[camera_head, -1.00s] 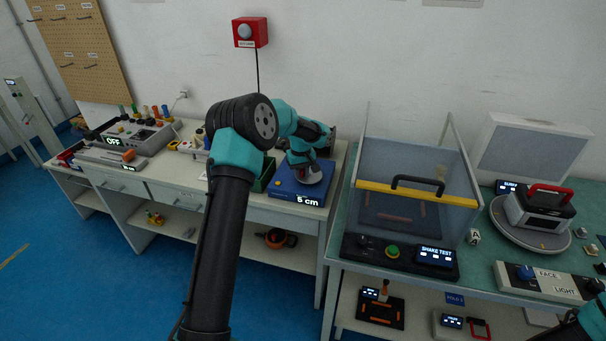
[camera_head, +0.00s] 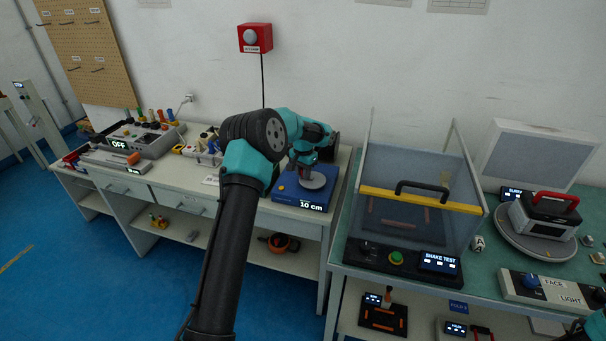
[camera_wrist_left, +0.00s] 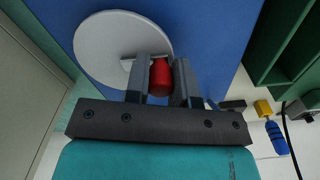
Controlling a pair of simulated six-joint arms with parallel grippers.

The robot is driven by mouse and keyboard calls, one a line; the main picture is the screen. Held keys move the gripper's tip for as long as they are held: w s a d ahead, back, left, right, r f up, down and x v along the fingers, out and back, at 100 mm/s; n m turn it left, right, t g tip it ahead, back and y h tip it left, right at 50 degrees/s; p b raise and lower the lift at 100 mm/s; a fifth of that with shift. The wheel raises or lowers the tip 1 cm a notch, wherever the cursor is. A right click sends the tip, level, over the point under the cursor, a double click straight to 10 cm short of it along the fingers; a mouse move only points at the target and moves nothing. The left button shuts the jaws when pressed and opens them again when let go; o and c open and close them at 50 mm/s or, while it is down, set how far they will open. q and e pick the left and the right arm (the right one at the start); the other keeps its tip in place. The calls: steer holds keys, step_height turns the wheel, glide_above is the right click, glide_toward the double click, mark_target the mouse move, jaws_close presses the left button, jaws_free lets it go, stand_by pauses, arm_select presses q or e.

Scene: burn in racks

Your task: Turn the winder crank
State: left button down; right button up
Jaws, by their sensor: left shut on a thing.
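The winder is a blue box (camera_head: 291,190) near the right end of the white bench, with a display reading 10 cm (camera_head: 311,206). A pale grey disc (camera_head: 316,181) lies on its top and also shows in the left wrist view (camera_wrist_left: 105,45). A red crank handle (camera_wrist_left: 160,77) stands at the disc's edge. My left gripper (camera_head: 305,170) is over the winder. In the left wrist view its two grey fingers (camera_wrist_left: 166,76) are closed around the red handle. The handle is mostly hidden by the gripper in the head view.
A green bin (camera_wrist_left: 278,45) stands close beside the winder. A clear shake-test box with a yellow bar (camera_head: 418,199) is on the green bench to the right. A red wall box (camera_head: 255,38) hangs above with a cable. Tools and a grey OFF device (camera_head: 148,140) are at left.

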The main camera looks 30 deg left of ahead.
arm_select(q)
steer(key=m, duration=0.2)
steer(key=w+m, duration=0.2)
steer(key=m, duration=0.1)
steer(key=shift+m, duration=0.3)
steer(key=m, duration=0.2)
steer(key=w+m, duration=0.1)
steer(key=m, duration=0.1)
steer(key=d+m, duration=0.1)
steer(key=shift+w+m, duration=0.25)
steer(key=shift+m, duration=0.15)
steer(key=c, duration=1)
jaws_free()
steer(key=shift+o, duration=0.2)
steer(key=shift+r, duration=0.15)
step_height(320, 180, up, 17)
